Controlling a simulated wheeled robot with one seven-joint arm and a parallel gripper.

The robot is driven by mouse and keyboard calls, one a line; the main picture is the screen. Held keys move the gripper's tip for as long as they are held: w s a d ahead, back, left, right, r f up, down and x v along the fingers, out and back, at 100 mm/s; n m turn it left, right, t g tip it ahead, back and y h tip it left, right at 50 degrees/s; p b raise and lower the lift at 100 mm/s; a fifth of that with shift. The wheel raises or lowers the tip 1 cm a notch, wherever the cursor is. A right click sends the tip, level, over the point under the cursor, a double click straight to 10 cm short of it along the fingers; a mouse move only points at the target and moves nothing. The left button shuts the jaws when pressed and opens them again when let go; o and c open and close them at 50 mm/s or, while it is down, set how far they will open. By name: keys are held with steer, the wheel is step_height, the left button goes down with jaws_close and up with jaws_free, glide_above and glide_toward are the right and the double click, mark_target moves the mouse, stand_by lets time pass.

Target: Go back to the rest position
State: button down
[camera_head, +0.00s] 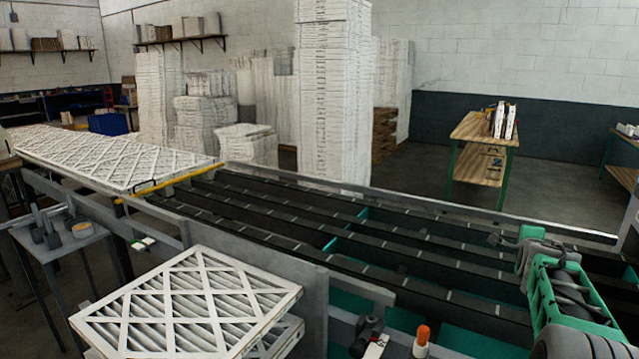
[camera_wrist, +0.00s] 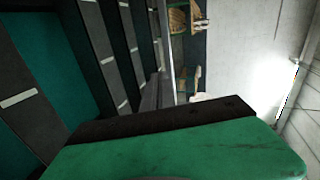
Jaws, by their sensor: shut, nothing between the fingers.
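My gripper (camera_wrist: 165,122) fills the bottom of the wrist view as a wide green body with a dark front edge. It is shut, with nothing held at the dark edge. It is turned so the scene lies sideways, with the conveyor belts (camera_wrist: 97,50) at its left. In the head view my green and grey arm (camera_head: 566,290) is at the lower right, beside and over the right end of the conveyor (camera_head: 400,262). The fingertips cannot be made out clearly there.
White-framed filters (camera_head: 190,305) lie stacked at the front left, and more filters (camera_head: 110,160) lie at the conveyor's far left end. A tall stack of boxed filters (camera_head: 333,100) stands behind the conveyor. A wooden table (camera_head: 478,128) stands back right. The belts' middle is bare.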

steer(key=s+a+f+n+g+y, duration=0.2)
steer(key=s+a+n, duration=0.3)
steer(key=a, duration=0.4)
steer(key=s+a+f+n+g+y, duration=0.1)
steer(key=s+a+f+n+y, duration=0.25)
steer(key=a, duration=0.65)
steer(key=s+a+f+n+g, duration=0.2)
steer(key=s+a+n, duration=0.45)
steer(key=a, duration=0.25)
steer(key=s+a+f+n+g, duration=0.1)
steer(key=s+a+f+n, duration=0.1)
steer(key=s, duration=0.4)
steer(key=s+a+f+n+g+y+b, duration=0.1)
steer(key=s+a+f+n, duration=0.2)
steer(key=s+a+f, duration=0.1)
steer(key=s+a+f+n+g+b, duration=0.1)
steer(key=s+a+f+n, duration=0.2)
steer(key=s, duration=0.4)
steer(key=shift+s+a+f+g, duration=0.3)
steer(key=shift+a+f+g, duration=0.1)
steer(key=shift+f, duration=0.15)
